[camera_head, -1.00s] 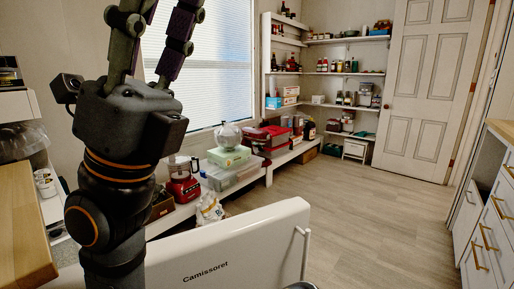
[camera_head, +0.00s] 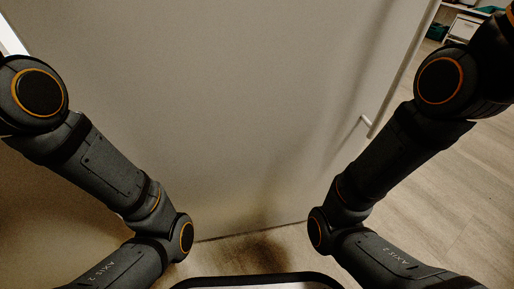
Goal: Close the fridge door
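The fridge door (camera_head: 230,110) is a large pale panel that fills the middle of the head view, right in front of me. Its slim handle (camera_head: 367,121) shows near its right edge, to the left of my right arm. My left and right arms come in from the lower corners and bend up and outward on either side. Both grippers are outside the picture, so their state and any contact with the door are hidden. I cannot tell how far the door stands open.
Wooden floor (camera_head: 455,160) shows to the right of the door and looks clear there. A low white shelf unit (camera_head: 464,27) with a green item stands at the far top right.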

